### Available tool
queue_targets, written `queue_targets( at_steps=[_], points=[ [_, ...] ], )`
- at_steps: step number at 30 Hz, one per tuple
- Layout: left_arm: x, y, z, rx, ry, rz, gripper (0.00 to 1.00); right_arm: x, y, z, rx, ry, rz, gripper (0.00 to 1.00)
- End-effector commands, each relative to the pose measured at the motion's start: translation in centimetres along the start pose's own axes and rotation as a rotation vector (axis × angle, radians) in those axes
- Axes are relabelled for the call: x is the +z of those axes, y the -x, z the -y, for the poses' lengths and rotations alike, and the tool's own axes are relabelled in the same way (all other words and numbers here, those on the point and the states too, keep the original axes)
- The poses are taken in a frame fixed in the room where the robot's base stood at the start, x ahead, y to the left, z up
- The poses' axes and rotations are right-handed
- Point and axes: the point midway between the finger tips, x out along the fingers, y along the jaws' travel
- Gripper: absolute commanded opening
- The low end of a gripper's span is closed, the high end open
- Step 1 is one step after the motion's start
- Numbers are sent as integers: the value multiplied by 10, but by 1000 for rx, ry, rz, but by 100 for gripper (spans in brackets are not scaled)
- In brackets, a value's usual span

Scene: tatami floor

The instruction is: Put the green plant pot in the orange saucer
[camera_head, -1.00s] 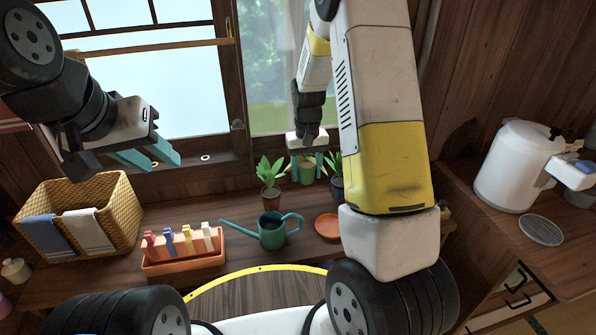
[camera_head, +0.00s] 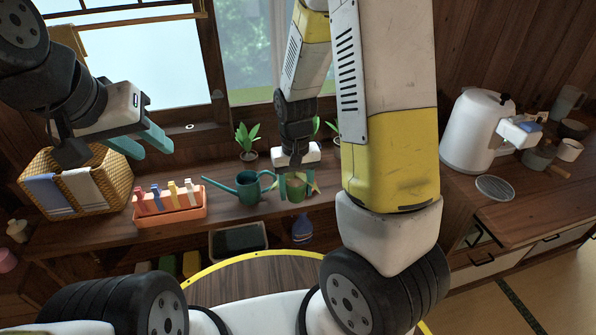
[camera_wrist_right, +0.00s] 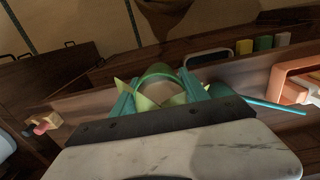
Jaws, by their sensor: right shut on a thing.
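The green plant pot (camera_head: 296,192) is held between the teal fingers of my right gripper (camera_head: 296,184), above the front part of the wooden shelf, right of the watering can. In the right wrist view the pot (camera_wrist_right: 160,70) and its pointed leaves sit between both fingers. I cannot make out the orange saucer now; the pot, gripper or arm seems to hide it. I cannot tell whether the pot touches anything below. My left gripper (camera_head: 140,142) is open and empty, high at the left near the basket.
A teal watering can (camera_head: 249,187) stands close left of the held pot. An orange planter with colored tags (camera_head: 170,216) and a wicker basket (camera_head: 118,180) are further left. A potted plant (camera_head: 248,142) stands behind. A white kettle (camera_head: 470,135) is on the right counter.

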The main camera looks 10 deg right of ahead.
Motion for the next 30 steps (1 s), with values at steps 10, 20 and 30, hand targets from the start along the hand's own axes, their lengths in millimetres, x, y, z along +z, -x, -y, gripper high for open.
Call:
queue_targets(
  at_steps=[10,20,30],
  points=[
    [0,0,0,0,0,0,36,-20,-3,-16,0,0,-2,3],
    [0,0,0,0,0,0,36,-94,-12,-58,-1,2,-2,3],
    [0,0,0,0,0,0,36,-122,-14,-75,-1,4,0,3]
  ],
)
